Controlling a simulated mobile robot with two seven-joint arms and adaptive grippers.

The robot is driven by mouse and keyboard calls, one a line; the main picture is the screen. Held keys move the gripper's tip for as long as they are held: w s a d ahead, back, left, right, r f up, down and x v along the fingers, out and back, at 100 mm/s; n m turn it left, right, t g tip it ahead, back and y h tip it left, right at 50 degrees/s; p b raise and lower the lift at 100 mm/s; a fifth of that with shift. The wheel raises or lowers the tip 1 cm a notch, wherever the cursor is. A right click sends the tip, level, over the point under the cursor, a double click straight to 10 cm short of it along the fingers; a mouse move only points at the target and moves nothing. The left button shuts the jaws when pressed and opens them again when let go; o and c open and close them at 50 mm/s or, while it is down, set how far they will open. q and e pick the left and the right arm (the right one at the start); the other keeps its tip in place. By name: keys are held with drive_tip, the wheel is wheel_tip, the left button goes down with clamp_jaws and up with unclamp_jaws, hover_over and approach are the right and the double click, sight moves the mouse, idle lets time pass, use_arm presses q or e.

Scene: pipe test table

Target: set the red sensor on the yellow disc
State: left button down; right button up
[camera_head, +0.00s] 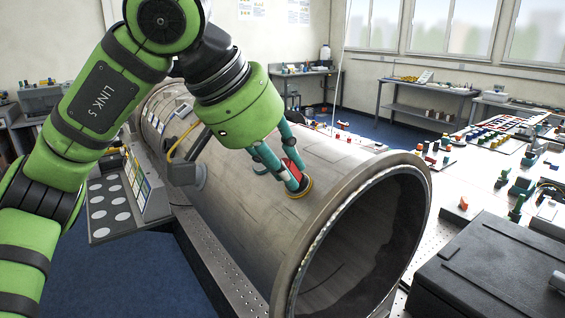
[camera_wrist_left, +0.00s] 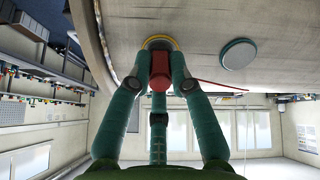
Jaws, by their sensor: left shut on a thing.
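The large grey metal pipe (camera_head: 240,195) lies across the middle of the head view, its open end facing front right. The yellow disc (camera_head: 300,192) is on the pipe's upper side near that end. My left gripper (camera_head: 292,182) is shut on the red sensor (camera_head: 291,165), with its teal fingertips right at the disc. In the left wrist view the red sensor (camera_wrist_left: 161,72) is between the fingers, in front of the yellow disc (camera_wrist_left: 161,40), which is partly hidden. I cannot tell whether the sensor touches the disc. My right gripper is not in view.
A second disc, grey with a teal rim (camera_wrist_left: 238,54), sits on the pipe beside the yellow one. A thin red line (camera_wrist_left: 225,87) runs off from near the sensor. A black case (camera_head: 490,270) and a white table with many small parts (camera_head: 450,185) are at right.

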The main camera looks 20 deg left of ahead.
use_arm(q)
drive_tip(key=shift+f, duration=0.2)
idle(0.7)
drive_tip(key=c, duration=1.2)
unclamp_jaws()
drive_tip(key=shift+o, duration=0.8)
drive_tip(key=shift+w+d, duration=0.1)
drive_tip(key=v, duration=1.2)
